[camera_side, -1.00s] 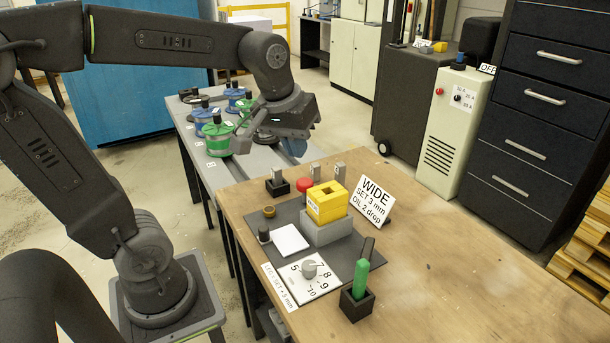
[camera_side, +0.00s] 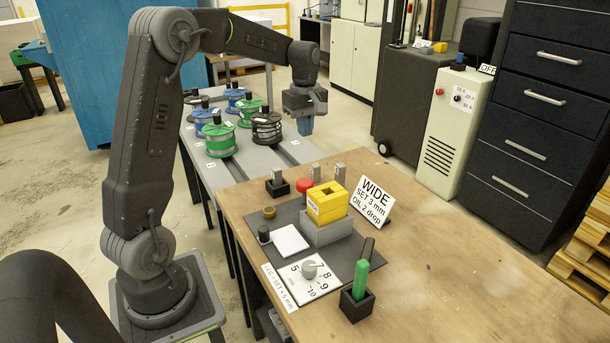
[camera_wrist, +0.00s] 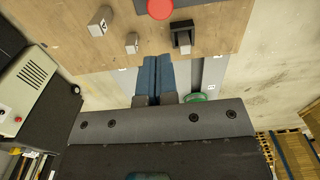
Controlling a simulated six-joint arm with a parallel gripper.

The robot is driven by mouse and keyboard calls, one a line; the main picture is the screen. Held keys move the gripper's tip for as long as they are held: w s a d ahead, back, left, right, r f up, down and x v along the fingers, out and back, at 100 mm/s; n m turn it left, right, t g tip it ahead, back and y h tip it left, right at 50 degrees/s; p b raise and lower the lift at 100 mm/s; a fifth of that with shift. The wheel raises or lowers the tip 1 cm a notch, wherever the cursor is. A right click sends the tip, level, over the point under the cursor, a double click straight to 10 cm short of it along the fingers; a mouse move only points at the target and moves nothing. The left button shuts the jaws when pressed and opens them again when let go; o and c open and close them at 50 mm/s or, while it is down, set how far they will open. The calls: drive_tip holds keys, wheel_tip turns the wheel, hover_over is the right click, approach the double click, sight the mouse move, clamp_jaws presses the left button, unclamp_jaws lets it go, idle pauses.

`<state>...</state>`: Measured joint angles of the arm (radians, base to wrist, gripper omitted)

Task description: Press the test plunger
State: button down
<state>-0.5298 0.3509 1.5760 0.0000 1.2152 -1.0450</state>
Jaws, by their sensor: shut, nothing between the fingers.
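My gripper (camera_side: 305,126) hangs pointing down above the far edge of the wooden bench, its blue fingers closed together and empty. In the wrist view its blue fingers (camera_wrist: 155,76) lie side by side, pointing toward the bench. A red round button (camera_side: 305,185) stands on the bench near its far edge. It also shows at the top of the wrist view (camera_wrist: 160,9), apart from my fingers. A black-topped knob (camera_side: 264,234) stands left of a white pad. I cannot tell which of these is the test plunger.
A yellow block (camera_side: 327,203) sits on a grey base. Around it are a dial plate (camera_side: 309,278), a green-handled tool in a black holder (camera_side: 357,303), a WIDE sign (camera_side: 374,203) and small metal posts (camera_side: 340,172). Green and blue spools (camera_side: 219,140) stand on the grey table behind.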

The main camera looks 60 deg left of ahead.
sight(305, 183)
wheel_tip(305, 183, down, 14)
idle(0.7)
drive_tip(key=shift+s+d+f, duration=0.1)
drive_tip(key=shift+f, duration=1)
wheel_tip(305, 183, up, 15)
drive_tip(key=shift+f, duration=0.2)
idle(0.3)
